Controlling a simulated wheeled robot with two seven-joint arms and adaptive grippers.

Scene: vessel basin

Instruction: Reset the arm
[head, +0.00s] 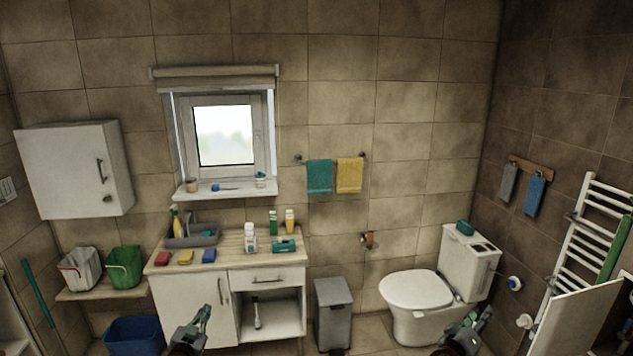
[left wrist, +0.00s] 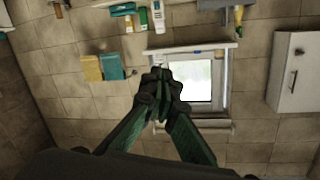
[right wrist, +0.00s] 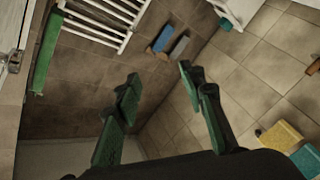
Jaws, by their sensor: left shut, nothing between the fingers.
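My left gripper (head: 203,314) is at the bottom of the head view, in front of the white cabinet under the counter. In the left wrist view its fingers (left wrist: 160,84) are closed together with nothing between them. My right gripper (head: 482,318) is at the lower right of the head view, in front of the toilet (head: 420,292). In the right wrist view its fingers (right wrist: 158,88) are spread wide apart and empty. Neither gripper touches any object that I can see.
The wooden counter (head: 225,259) holds bottles, sponges and a grey caddy. A white panel (head: 580,322) and a towel radiator (head: 580,250) stand at the right. A grey bin (head: 333,312) stands beside the cabinet. A blue basin (head: 133,335) is at lower left.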

